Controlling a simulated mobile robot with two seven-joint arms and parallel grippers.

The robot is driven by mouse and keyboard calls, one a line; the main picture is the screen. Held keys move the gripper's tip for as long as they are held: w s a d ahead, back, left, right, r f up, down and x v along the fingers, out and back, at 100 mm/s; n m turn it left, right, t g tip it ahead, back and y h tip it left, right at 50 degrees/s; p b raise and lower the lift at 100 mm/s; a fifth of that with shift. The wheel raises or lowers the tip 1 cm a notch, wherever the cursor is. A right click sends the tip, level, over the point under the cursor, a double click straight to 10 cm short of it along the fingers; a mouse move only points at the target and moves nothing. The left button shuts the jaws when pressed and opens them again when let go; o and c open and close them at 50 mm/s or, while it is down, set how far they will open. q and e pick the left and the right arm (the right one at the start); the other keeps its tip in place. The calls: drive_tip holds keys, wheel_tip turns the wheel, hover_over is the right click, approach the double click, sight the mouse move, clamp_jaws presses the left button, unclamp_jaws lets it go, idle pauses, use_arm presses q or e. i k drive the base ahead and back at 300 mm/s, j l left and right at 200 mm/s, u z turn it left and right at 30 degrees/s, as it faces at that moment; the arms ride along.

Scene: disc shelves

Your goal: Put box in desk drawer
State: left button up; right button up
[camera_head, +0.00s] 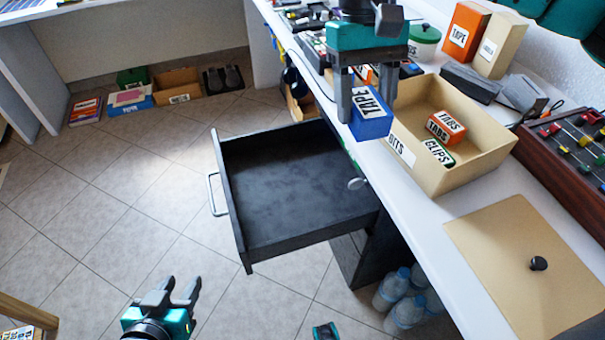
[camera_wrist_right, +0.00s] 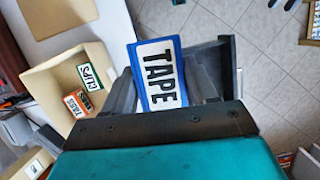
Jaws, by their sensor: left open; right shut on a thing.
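The blue box (camera_head: 371,122) labelled TAPE is held between the fingers of my right gripper (camera_head: 366,108), above the desk edge beside the drawer's far right corner. In the right wrist view the box (camera_wrist_right: 158,75) sits between both fingers, its white TAPE label facing the camera. The black desk drawer (camera_head: 290,185) is pulled open and looks empty, with a metal handle on its left front. My left gripper (camera_head: 178,288) is open and empty, low over the floor at the lower left, away from the drawer.
A tan bin (camera_head: 480,165) labelled BITS holds TABS (camera_head: 446,127) and CLIPS (camera_head: 437,153) boxes close right of my right gripper. A tan lid (camera_head: 500,240) with a black knob lies on the desk. Bottles (camera_head: 405,310) stand below. Floor left of the drawer is clear.

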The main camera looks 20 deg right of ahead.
sight(296, 195)
drive_tip(key=i+j, duration=0.1)
drive_tip(key=j, duration=0.2)
drive_tip(key=i+j, duration=0.15)
drive_tip(key=j, duration=0.15)
drive_tip(key=i+j, duration=0.1)
drive_tip(key=j, duration=0.25)
drive_tip(key=i+j, duration=0.1)
drive_tip(key=j, duration=0.2)
